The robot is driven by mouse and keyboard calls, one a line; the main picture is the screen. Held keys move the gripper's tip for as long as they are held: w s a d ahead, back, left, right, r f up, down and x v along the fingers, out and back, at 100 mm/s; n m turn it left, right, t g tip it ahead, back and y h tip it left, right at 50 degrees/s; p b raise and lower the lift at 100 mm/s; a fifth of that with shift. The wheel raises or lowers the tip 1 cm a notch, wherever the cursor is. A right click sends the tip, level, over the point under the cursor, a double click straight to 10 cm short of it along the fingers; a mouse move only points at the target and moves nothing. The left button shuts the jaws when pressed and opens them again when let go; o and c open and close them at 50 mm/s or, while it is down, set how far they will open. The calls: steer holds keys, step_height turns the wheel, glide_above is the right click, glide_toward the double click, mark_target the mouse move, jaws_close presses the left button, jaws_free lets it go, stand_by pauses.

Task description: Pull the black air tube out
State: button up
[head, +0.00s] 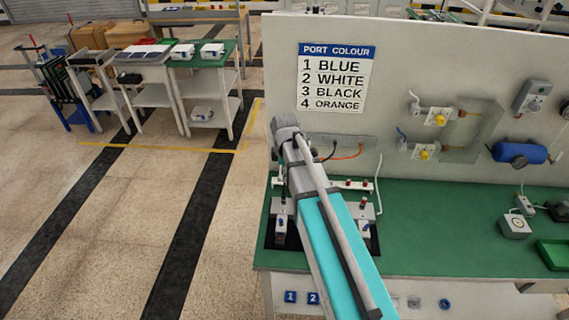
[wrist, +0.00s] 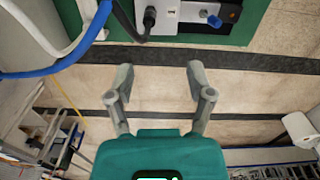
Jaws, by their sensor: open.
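A black tube (wrist: 145,34) shows at the top of the wrist view, running into a black fitting (wrist: 150,15) beside a white block marked 1. In the head view a short black tube (head: 331,150) curves at the panel beside an orange tube (head: 352,156); I cannot tell whether it is the same one. My gripper (wrist: 159,75) is open with nothing between its fingers. In the wrist view the black tube lies beyond the fingertips, apart from them. In the head view my arm hides the gripper and part of the fixture.
A blue tube (wrist: 65,62) and a white tube pass at the wrist view's upper left. A port colour sign (head: 334,78) on the upright panel lists black as 3. The green bench (head: 440,225) has clear room right of the fixture. A blue cylinder (head: 519,152) hangs on the panel.

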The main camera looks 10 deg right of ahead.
mark_target(284, 194)
steer(key=shift+w+r+n, duration=0.2)
steer(key=shift+w+n, duration=0.25)
steer(key=shift+n, duration=0.05)
steer(key=shift+w+r+n, duration=0.15)
steer(key=shift+w+n, duration=0.3)
steer(key=shift+n, duration=0.05)
steer(key=shift+f, duration=0.15)
step_height(284, 194, down, 14)
steer(key=b, duration=1.3)
steer(key=shift+r, duration=0.25)
jaws_close()
stand_by(0.4)
